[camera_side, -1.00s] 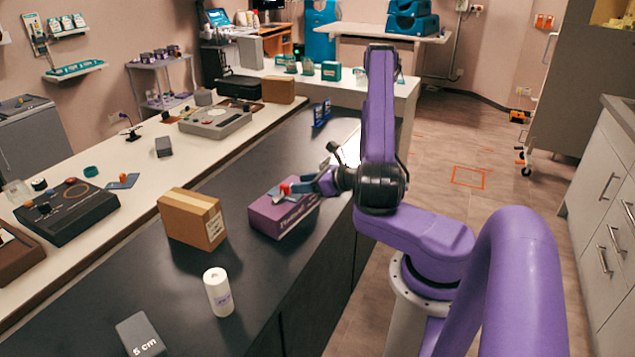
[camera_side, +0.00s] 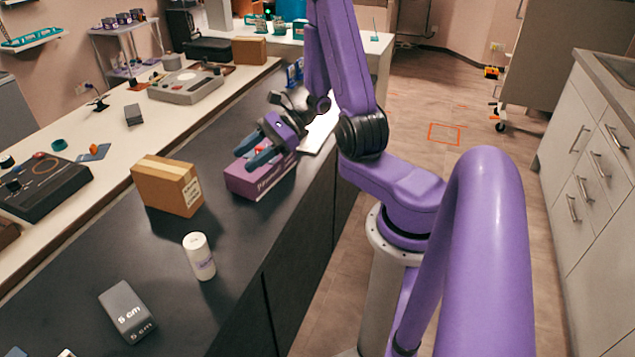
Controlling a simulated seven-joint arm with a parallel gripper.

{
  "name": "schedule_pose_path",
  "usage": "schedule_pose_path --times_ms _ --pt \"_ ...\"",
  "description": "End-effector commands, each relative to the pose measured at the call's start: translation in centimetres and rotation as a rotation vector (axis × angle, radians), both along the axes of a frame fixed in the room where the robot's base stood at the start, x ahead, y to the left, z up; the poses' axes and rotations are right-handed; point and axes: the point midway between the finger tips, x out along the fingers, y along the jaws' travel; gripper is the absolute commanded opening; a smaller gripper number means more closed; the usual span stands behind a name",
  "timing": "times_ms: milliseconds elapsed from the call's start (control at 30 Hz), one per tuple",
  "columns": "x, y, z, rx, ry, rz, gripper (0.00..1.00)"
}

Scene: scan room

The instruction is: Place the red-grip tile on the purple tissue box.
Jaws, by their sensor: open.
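The purple tissue box (camera_side: 241,183) lies on the dark counter near its right edge, beyond the cardboard box. My gripper (camera_side: 254,151) is over the top of the tissue box, with its two blue-grey fingers apart and pointing down to the left. A small red piece (camera_side: 264,147), which looks like the grip of the red-grip tile, shows behind the fingers at the top of the box. The tile's plate is mostly hidden by my gripper, so I cannot tell exactly how it lies. I see nothing held between the fingers.
A cardboard box (camera_side: 167,187), a white cylinder (camera_side: 199,256) and a grey "5 cm" block (camera_side: 127,312) stand on the dark counter (camera_side: 235,232). A blue tile with an orange knob (camera_side: 94,152) lies on the white counter. The dark counter between these objects is clear.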

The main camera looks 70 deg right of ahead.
Motion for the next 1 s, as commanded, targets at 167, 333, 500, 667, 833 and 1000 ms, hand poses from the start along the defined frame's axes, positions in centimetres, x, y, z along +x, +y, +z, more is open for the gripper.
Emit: schedule_pose_path --times_ms 167,333,500,667,833,1000 --pt "-2.1 4.9 1.1 -0.093 -0.042 0.358 0.45" --pt "-5.1 8.3 1.8 -0.186 -0.092 0.688 0.45" --pt "-8.6 10.4 2.3 -0.287 -0.157 1.007 0.45" --pt "-11.7 11.4 2.6 -0.390 -0.238 1.300 0.45" --pt "-14.6 11.7 3.0 -0.508 -0.351 1.596 0.45" --pt "-16.8 11.5 3.4 -0.631 -0.493 1.872 0.45"
